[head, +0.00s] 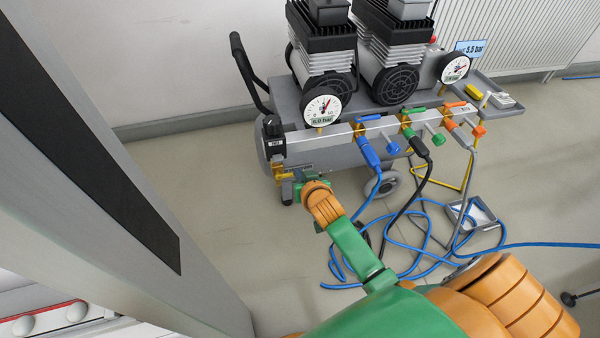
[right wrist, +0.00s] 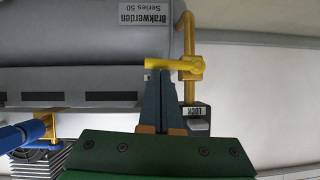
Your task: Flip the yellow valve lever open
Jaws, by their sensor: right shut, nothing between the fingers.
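The yellow valve lever (right wrist: 172,64) shows in the right wrist view as a short bar lying across the picture, joined at its right end to a yellow pipe (right wrist: 187,32). In the head view the yellow valve (head: 281,172) is at the lower left end of the grey compressor (head: 322,150). My right gripper (head: 303,178) is beside the valve, partly covering it. In the wrist view its fingers (right wrist: 160,76) are shut together and empty, with the tips at the lever's left half. I cannot tell whether they touch it. My left gripper is not in view.
Blue, green and orange taps line the manifold (head: 350,134). Blue hoses (head: 405,262) lie coiled on the floor near a small tray (head: 472,213). Floor left of the compressor is clear.

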